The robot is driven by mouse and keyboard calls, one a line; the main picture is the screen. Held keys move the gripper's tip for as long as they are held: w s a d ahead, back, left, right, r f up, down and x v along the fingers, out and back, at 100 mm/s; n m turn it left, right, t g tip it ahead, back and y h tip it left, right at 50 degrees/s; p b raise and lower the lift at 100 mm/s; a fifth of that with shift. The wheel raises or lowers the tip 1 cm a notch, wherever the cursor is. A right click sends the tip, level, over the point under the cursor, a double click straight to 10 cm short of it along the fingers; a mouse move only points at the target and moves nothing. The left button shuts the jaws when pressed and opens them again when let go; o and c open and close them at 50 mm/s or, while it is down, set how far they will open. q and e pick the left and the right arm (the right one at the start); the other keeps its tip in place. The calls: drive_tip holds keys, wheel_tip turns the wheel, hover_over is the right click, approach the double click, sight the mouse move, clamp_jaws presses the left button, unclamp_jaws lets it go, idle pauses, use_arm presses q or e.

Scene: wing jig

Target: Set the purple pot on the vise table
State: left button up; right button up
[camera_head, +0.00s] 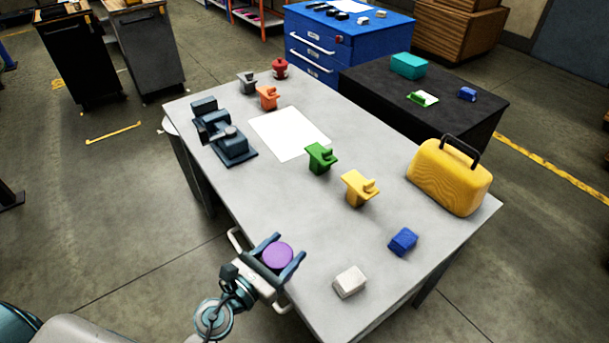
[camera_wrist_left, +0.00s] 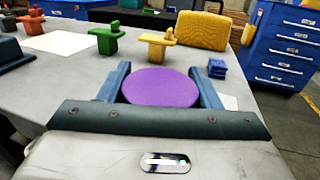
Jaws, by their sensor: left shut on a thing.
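The purple pot (camera_head: 278,255) shows as a round purple top between the fingers of my left gripper (camera_head: 279,256). The gripper is shut on it, at the near left edge of the grey vise table (camera_head: 300,210). In the left wrist view the pot (camera_wrist_left: 160,87) sits between the two blue fingers of the gripper (camera_wrist_left: 163,88), its top facing up. Its lower part is hidden, and I cannot tell whether it touches the table. The dark blue vise (camera_head: 225,135) stands at the table's far left. My right gripper is not in view.
A white block (camera_head: 349,281) and a blue block (camera_head: 403,241) lie right of the gripper. Yellow (camera_head: 359,188) and green (camera_head: 320,157) parts stand mid-table, near a white sheet (camera_head: 289,133). A yellow case (camera_head: 448,177) stands at the right edge. Bare tabletop lies between vise and gripper.

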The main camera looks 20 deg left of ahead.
use_arm(q)
drive_tip(key=w+f, duration=0.1)
drive_tip(key=w, duration=0.3)
drive_tip(key=w+f+p, duration=0.1)
drive_tip(key=w+f, duration=0.1)
drive_tip(key=w, duration=0.3)
drive_tip(key=w+d+f, duration=0.1)
drive_tip(key=w, duration=0.4)
drive_tip(key=shift+w+f, duration=0.1)
drive_tip(key=shift+f, duration=0.3)
drive_tip(key=shift+f, duration=0.25)
drive_tip(key=o, duration=1)
drive_tip(key=shift+o, duration=0.2)
drive_tip(key=shift+r, duration=0.1)
